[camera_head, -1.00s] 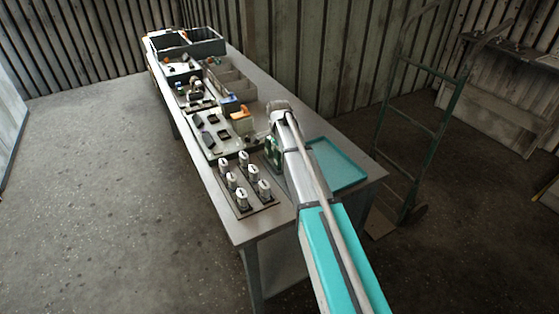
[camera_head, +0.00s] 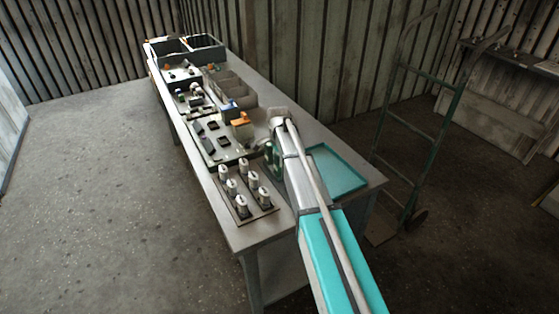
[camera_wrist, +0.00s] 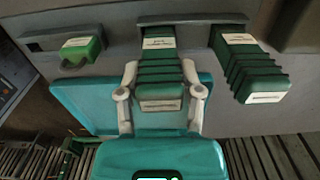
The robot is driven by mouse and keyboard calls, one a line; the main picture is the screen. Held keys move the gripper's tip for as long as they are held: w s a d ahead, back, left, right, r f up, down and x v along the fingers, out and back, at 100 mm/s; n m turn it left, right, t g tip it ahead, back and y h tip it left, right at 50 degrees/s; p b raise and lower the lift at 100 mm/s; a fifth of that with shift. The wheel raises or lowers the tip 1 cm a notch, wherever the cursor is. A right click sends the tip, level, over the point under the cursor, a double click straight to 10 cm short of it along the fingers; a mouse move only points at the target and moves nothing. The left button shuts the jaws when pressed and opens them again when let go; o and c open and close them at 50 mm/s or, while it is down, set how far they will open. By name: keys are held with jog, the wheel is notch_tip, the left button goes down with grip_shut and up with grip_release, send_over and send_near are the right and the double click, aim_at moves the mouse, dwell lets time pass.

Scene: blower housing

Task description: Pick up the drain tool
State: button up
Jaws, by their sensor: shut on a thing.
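In the wrist view, three green items with white labels lie in a row on a grey surface. My gripper (camera_wrist: 160,70) is shut on the middle one, a ribbed green tool (camera_wrist: 162,90), with one pale finger on each side. Its lower end points toward the camera. A similar ribbed green tool (camera_wrist: 250,70) lies to the right, and a smaller green piece (camera_wrist: 80,48) lies to the left. The labels are too small to read, so I cannot tell by name which is the drain tool. In the head view my arm hides most of the gripper and the held tool.
A teal tray (camera_head: 340,168) lies right of my arm on the long table (camera_head: 243,236). Left of my arm stands a plate (camera_head: 262,210) with several white-topped cylinders. Fixtures and bins (camera_head: 205,48) fill the far end. A green hand truck (camera_head: 415,125) stands at the right.

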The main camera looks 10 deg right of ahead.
jog(key=shift+r+p, duration=1.3)
jog(key=shift+r, duration=0.1)
jog(key=s+r+p, duration=0.9)
jog(key=s, duration=0.5)
jog(key=shift+a+r+p, duration=0.35)
jog(key=shift+a+r, duration=0.05)
jog(key=shift+f, duration=0.15)
notch_tip(320, 180, down, 7)
jog(key=b, duration=0.7)
jog(key=shift+d, duration=0.1)
